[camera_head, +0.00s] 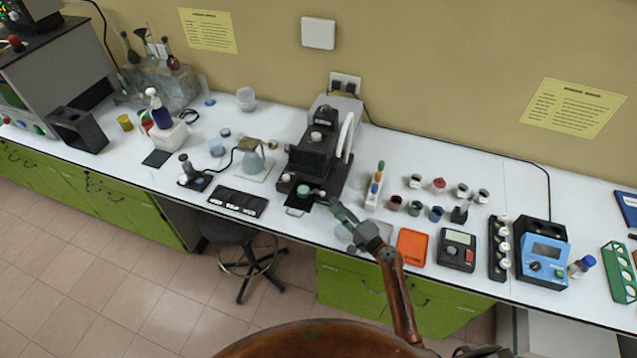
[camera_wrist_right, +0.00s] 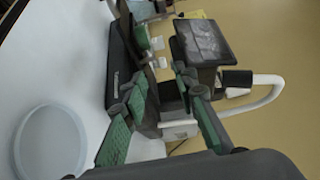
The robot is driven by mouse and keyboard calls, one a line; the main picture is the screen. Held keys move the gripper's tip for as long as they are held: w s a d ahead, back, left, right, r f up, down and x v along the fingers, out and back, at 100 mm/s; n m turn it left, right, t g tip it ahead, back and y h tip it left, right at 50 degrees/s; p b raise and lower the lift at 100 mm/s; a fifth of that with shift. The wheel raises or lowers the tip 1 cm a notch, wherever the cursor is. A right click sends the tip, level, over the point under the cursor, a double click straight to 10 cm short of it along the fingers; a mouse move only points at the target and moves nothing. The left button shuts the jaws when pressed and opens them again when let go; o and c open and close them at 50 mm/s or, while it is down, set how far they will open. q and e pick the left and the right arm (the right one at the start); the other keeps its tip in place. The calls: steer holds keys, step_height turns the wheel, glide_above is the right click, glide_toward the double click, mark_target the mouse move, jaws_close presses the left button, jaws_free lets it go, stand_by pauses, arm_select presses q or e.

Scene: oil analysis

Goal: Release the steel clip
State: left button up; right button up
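My right gripper (camera_head: 343,217) is just right of the instrument's front, above the bench edge. In the right wrist view its green-padded fingers (camera_wrist_right: 163,84) are spread apart with nothing visibly held. The instrument (camera_wrist_right: 203,45) shows beyond them. My left gripper is not in view.
A round pale dish (camera_wrist_right: 50,145) lies beside the gripper in the wrist view. A flask (camera_head: 252,160) stands left of the instrument.

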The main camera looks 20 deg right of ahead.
mark_target(323, 193)
steer(key=p+x, duration=0.1)
steer(key=x, duration=0.6)
steer(key=shift+w+r, duration=0.15)
steer(key=shift+w, duration=0.05)
steer(key=shift+w+a, duration=0.1)
steer(key=shift+w, duration=0.2)
steer(key=c, duration=0.7)
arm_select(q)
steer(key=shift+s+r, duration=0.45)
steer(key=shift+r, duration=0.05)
arm_select(e)
steer(key=shift+r, duration=0.1)
jaws_close()
